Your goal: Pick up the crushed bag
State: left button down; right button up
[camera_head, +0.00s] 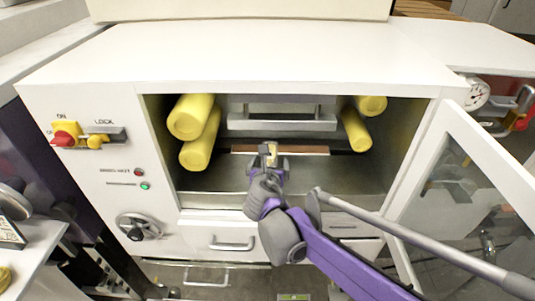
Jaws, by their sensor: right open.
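My right gripper (268,158) reaches into the open machine cabinet, its arm coming from the lower right. Its jaws are open. A small tan piece (272,149) shows at the fingertips, in front of a brown strip (305,150) across the cabinet; it may be the crushed bag, but it is too small and too covered to tell. I cannot tell whether the fingers touch it. My left gripper is not in view.
Yellow rollers (191,117) flank the cabinet opening on both sides. A grey bar handle (282,122) is behind the gripper. A glass door (465,200) stands open at the right. The white panel (95,170) with knobs is at the left, and a drawer handle (231,244) is below.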

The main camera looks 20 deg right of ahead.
aim_at(269, 158)
jog(key=x, duration=0.6)
jog(key=shift+w+a+f, duration=0.1)
jog(key=shift+w, duration=0.15)
jog(key=shift+s, duration=0.1)
jog(key=shift+c, duration=0.2)
jog(key=c, duration=1.4)
